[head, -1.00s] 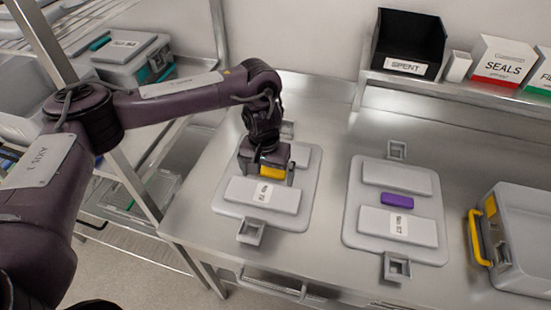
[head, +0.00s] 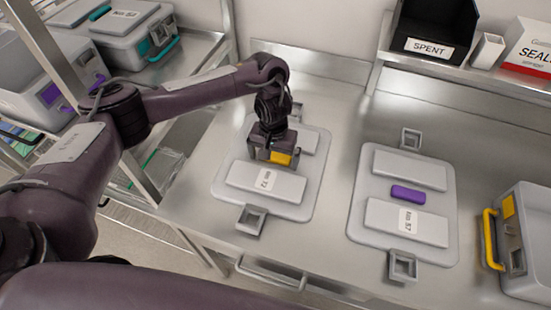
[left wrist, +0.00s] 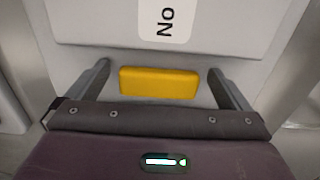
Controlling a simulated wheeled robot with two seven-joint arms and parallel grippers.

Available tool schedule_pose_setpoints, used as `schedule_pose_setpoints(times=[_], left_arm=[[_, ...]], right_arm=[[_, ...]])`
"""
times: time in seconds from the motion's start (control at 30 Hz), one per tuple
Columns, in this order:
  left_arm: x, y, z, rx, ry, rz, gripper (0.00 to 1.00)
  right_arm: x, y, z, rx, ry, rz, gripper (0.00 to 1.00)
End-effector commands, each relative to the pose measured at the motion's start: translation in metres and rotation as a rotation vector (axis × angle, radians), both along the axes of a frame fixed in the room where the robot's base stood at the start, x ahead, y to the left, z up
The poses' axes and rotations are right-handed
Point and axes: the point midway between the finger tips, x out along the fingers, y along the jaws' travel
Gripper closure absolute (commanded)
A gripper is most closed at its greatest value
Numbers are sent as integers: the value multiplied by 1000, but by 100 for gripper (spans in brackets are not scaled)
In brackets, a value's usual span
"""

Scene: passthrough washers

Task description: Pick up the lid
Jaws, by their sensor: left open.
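A grey lid (head: 264,183) with a white label and a yellow grip block (head: 281,158) lies flat on the steel counter. My left gripper (head: 274,161) is low over the lid's middle, pointing down. In the left wrist view its two fingers (left wrist: 158,76) stand open on either side of the yellow block (left wrist: 158,83), with a gap at each side. A second grey lid (head: 407,222) with a purple grip block (head: 407,194) lies to the right. My right gripper is not in view.
A grey case (head: 528,245) with a yellow handle stands at the counter's right end. A black SPENT bin (head: 432,30) and a SEALS box (head: 530,48) sit on the raised back shelf. Bare counter separates the lids.

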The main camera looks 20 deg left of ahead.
Motion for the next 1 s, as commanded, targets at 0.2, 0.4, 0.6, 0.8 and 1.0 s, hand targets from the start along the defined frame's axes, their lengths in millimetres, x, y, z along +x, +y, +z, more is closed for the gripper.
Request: schedule_pose_setpoints(times=[0.2, 0.4, 0.6, 0.8, 1.0], left_arm=[[0, 0, 0, 0, -1, 0, 0], [0, 0, 0, 0, -1, 0, 26], [0, 0, 0, 0, -1, 0, 52], [1, -1, 2, -2, -4, 0, 66], [2, -1, 4, -2, -5, 0, 66]], right_arm=[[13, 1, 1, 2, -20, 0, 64], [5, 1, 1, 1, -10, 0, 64], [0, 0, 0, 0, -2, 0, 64], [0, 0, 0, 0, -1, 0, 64], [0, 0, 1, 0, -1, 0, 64]])
